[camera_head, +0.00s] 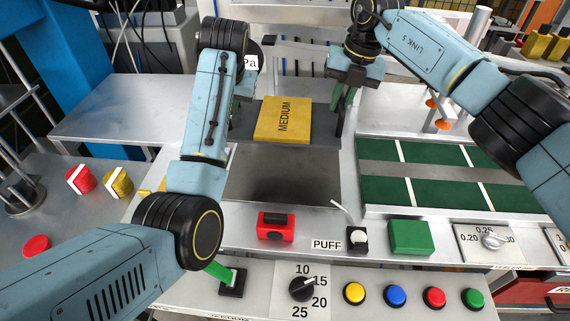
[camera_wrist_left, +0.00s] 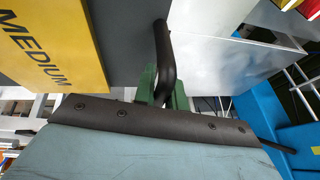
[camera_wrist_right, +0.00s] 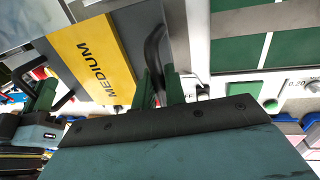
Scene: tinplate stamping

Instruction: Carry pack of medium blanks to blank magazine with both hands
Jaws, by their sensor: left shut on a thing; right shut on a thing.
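The pack of medium blanks is a yellow block (camera_head: 283,120) marked MEDIUM, on a dark grey plate (camera_head: 322,125) with a black handle at each side. My right gripper (camera_head: 344,96) is shut on the right handle, which shows between its green fingers in the right wrist view (camera_wrist_right: 153,50). My left gripper (camera_wrist_left: 163,82) is shut on the left handle (camera_wrist_left: 164,50); in the head view my left arm partly covers it. The yellow block also shows in both wrist views. I cannot tell which part is the blank magazine.
A dark metal surface (camera_head: 285,178) lies in front of the plate. Green panels with white dividers (camera_head: 430,191) are to the right. A bare metal table (camera_head: 120,118) is at the left. The front panel holds a red box (camera_head: 276,227), a green block (camera_head: 409,237), knobs and several coloured buttons.

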